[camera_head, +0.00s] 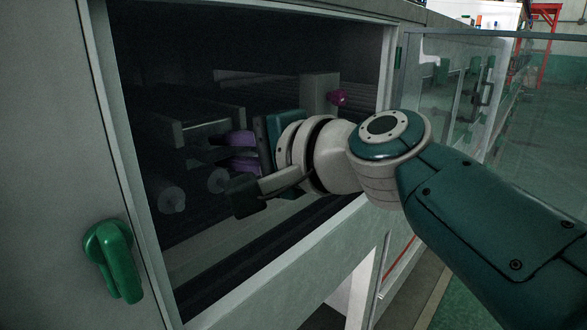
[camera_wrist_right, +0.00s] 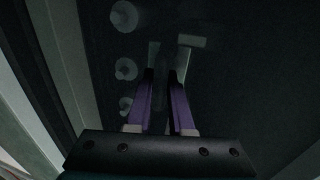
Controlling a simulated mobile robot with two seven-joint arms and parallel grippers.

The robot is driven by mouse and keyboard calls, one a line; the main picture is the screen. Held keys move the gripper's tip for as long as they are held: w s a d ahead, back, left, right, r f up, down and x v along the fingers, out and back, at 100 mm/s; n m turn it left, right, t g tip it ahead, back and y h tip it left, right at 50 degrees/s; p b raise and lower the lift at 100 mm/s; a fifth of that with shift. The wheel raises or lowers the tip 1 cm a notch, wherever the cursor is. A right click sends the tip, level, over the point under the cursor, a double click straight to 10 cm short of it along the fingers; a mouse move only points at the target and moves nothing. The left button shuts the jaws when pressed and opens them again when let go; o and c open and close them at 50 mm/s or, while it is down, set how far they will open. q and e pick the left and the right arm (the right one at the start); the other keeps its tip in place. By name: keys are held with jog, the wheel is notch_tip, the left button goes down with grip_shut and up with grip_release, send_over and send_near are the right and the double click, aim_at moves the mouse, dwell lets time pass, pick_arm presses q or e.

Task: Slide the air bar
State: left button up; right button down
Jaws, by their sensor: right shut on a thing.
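My right gripper (camera_head: 226,150) reaches through the open front of the machine, with its purple fingers pointing left into the dark bay. It is shut on a dark grey part that seems to be the air bar (camera_head: 205,128); its outline is hard to make out in the shadow. In the right wrist view the two purple fingers (camera_wrist_right: 163,80) stand close together, with pale grey pieces just beyond their tips. What lies between the tips is too dark to see clearly. My left gripper is not in view.
A magenta knob (camera_head: 338,97) sits on a grey block (camera_head: 319,92) above my right wrist. Round pale rollers (camera_head: 172,200) stand at the lower left of the bay. A green handle (camera_head: 112,259) is on the left panel. A clear door (camera_head: 450,85) stands open at right.

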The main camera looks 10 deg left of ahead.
jog(key=shift+f, duration=0.1)
dwell(0.3)
jog(key=c, duration=1.2)
grip_release()
jog(key=shift+a, duration=0.1)
jog(key=shift+o, duration=1)
jog(key=shift+w+a, duration=0.15)
jog(key=shift+o, duration=0.9)
